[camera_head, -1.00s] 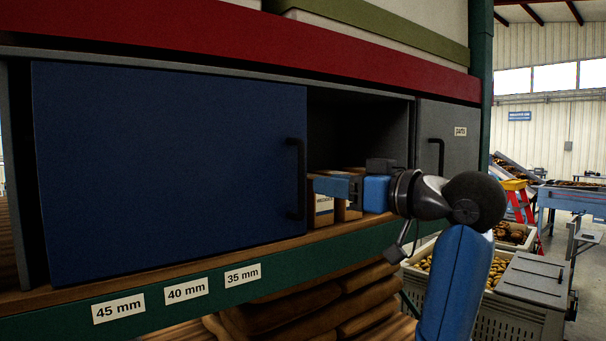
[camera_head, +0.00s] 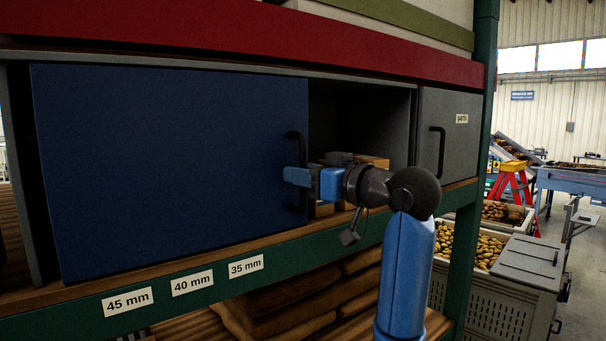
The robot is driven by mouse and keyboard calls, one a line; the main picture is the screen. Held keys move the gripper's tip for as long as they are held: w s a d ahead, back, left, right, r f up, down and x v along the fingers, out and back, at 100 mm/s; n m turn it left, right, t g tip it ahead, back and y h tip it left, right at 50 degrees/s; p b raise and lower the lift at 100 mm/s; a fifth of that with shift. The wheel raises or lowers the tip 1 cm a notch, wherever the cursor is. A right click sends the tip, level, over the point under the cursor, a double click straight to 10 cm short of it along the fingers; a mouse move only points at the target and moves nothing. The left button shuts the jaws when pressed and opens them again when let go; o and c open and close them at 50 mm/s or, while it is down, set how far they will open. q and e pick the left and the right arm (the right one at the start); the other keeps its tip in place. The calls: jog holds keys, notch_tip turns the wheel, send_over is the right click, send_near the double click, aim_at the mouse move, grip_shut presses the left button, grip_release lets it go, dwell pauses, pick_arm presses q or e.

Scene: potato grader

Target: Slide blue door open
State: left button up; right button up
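The blue door (camera_head: 165,165) covers the left and middle of the shelf compartment, with a dark opening to its right. Its black vertical handle (camera_head: 293,140) sits near its right edge. My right gripper (camera_head: 297,176) is at the handle, its blue finger in front of the handle's middle and hiding part of it. I cannot tell whether the fingers are closed around the handle or only beside it. My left gripper is not in view.
Cardboard boxes (camera_head: 372,161) stand in the opening behind my gripper. A grey door (camera_head: 452,135) with its own black handle is at the right. A green shelf edge (camera_head: 215,292) with size labels runs below. Crates of potatoes (camera_head: 490,245) stand at the right.

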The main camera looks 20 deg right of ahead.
grip_shut()
jog(key=shift+s+a+f+b, duration=0.1)
jog(key=shift+s+a+b, duration=0.1)
jog(key=shift+a, duration=0.3)
jog(key=shift+s+a+b, duration=0.15)
jog(key=shift+a+b, duration=0.05)
jog(key=shift+a, duration=0.25)
jog(key=shift+s+a, duration=0.15)
jog(key=shift+a, duration=0.2)
jog(key=shift+o, duration=1.2)
grip_release()
jog(key=shift+d, duration=0.1)
